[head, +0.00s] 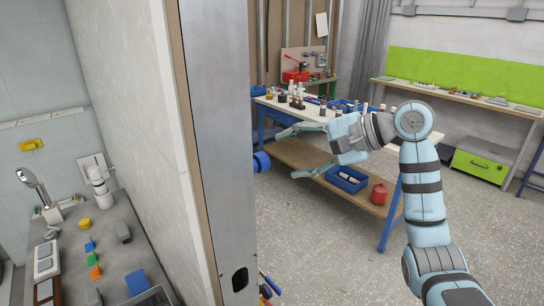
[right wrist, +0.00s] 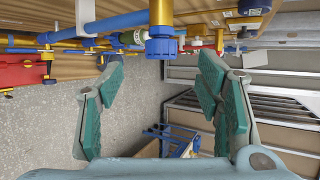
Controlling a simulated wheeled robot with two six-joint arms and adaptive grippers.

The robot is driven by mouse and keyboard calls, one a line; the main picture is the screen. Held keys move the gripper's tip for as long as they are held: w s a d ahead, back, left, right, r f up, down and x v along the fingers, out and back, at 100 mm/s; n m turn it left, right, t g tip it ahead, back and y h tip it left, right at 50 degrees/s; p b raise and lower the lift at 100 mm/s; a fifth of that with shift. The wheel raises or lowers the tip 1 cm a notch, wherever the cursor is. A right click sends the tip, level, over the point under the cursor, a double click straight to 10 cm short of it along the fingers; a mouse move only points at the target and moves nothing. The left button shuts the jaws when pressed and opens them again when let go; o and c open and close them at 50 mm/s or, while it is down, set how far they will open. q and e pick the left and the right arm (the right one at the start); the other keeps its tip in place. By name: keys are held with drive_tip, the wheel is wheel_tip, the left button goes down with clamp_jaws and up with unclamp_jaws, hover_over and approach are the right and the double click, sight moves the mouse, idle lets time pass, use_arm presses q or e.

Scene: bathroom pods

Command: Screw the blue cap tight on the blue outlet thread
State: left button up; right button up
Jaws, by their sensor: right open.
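The blue cap (head: 261,161) shows at the right edge of the wall panel in the head view. In the right wrist view the ribbed blue cap (right wrist: 161,48) sits at the end of a yellow pipe (right wrist: 161,12), below a smoother blue piece. The thread is hidden, and I cannot tell how tight the cap is. My right gripper (head: 290,153) is open and empty, with its fingers pointing left towards the cap. In the right wrist view the fingers of the right gripper (right wrist: 160,68) stand wide apart, one on each side of the cap, apparently not touching it. My left gripper is not in view.
A tall metal-edged wall panel (head: 218,120) stands left of the cap. Blue and yellow pipes (right wrist: 115,24) run beside it. Behind my right arm stands a workbench (head: 310,160) with bottles, a blue bin (head: 346,179) and a red can (head: 379,193).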

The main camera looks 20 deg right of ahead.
sight(266, 161)
drive_tip(key=x, duration=0.3)
drive_tip(key=p+x, duration=0.1)
drive_tip(key=x, duration=0.5)
drive_tip(key=shift+w+a+r+p, duration=0.1)
drive_tip(key=shift+a+r+p, duration=0.05)
drive_tip(key=shift+a+p, duration=0.3)
drive_tip(key=shift+w+a+f, duration=0.1)
drive_tip(key=shift+w+f, duration=0.1)
drive_tip(key=shift+f, duration=0.05)
drive_tip(key=shift+c, duration=0.6)
